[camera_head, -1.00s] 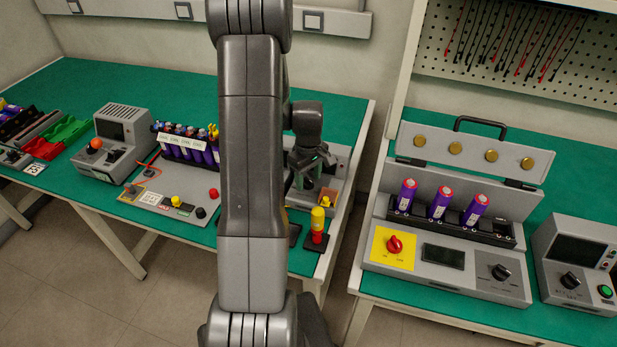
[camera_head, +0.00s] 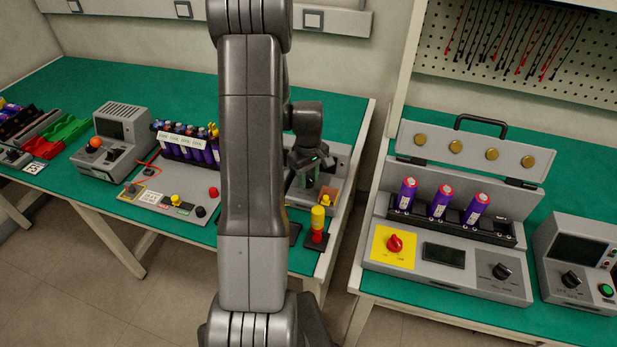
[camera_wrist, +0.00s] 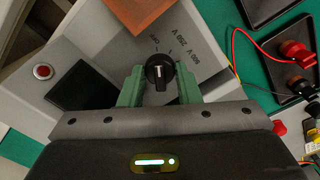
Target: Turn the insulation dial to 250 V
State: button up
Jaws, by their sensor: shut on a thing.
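The insulation dial (camera_wrist: 160,72) is a round black knob with a white pointer mark on a grey panel (camera_wrist: 215,78). Printed labels around it read OFF, 250 V and 500 V. The white mark points roughly toward the top of the wrist view, near OFF; its exact setting is hard to tell. My gripper (camera_wrist: 159,84) has its green fingers on either side of the knob and is shut on it. In the head view my gripper (camera_head: 312,172) is over the grey unit at the table's right end; the dial is hidden there.
A dark screen (camera_wrist: 85,88) and a red button (camera_wrist: 42,71) are left of the dial. A copper-coloured plate (camera_wrist: 137,12) is above it. Red and black plugs with cables lie to the right. A yellow-and-red post (camera_head: 317,225) stands in front of the unit.

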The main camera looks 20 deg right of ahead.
aim_at(308, 178)
jog(key=m+b, duration=0.1)
jog(key=m, duration=0.2)
jog(key=shift+m, duration=0.3)
jog(key=shift+m+b, duration=0.65)
jog(key=shift+m, duration=0.95)
jog(key=o, duration=1)
jog(key=shift+r, duration=0.1)
notch_tip(308, 178, up, 14)
jog(key=shift+f, duration=0.15)
